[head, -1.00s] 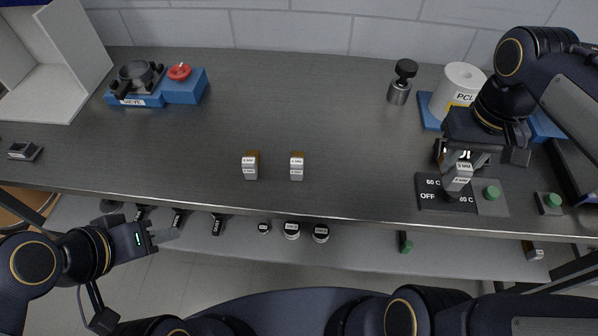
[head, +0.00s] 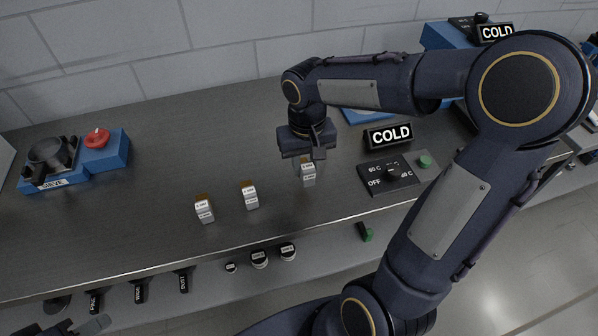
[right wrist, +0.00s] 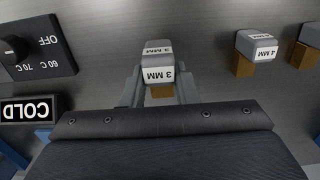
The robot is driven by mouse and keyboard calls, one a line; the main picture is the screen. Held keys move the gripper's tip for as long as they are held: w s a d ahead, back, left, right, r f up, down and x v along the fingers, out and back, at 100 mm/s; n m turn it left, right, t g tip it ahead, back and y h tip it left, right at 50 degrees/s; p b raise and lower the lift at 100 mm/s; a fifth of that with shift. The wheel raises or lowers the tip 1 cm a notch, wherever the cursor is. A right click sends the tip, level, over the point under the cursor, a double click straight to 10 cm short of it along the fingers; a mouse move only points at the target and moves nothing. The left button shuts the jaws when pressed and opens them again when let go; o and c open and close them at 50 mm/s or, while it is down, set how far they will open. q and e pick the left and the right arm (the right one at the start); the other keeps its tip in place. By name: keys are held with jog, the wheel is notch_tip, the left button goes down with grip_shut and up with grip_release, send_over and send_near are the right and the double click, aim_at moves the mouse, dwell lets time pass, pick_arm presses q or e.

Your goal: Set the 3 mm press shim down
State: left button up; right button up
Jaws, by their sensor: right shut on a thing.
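The 3 mm press shim (head: 308,174), a small pale block with "3 MM" labels, is between the fingers of my right gripper (head: 306,163). In the right wrist view the shim (right wrist: 158,64) sits between the two grey fingers, which are shut on it, with its orange-brown part toward the palm. It is upright at the bench (head: 150,150); whether it touches the top I cannot tell. Two similar shims stand to its left, a near one (head: 249,195) and a farther one (head: 204,208). My left gripper (head: 92,326) is partly cut off at the bottom left.
The temperature dial panel (head: 388,178) and a black COLD sign (head: 388,136) stand right of the held shim. The blue sieve unit (head: 50,165) is at the far left. Tools and round caps hang below the front edge. The bench middle behind the shims is clear.

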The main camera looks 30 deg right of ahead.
jog(key=shift+w+a+f, duration=0.35)
jog(key=shift+w+f, duration=0.05)
jog(key=shift+f, duration=0.2)
jog(key=shift+w+a+f, duration=0.1)
jog(key=shift+w+f, duration=0.1)
jog(key=shift+f, duration=1.55)
jog(key=shift+f, duration=0.25)
jog(key=o, duration=1.1)
jog(key=shift+r, duration=0.1)
jog(key=shift+c, duration=0.2)
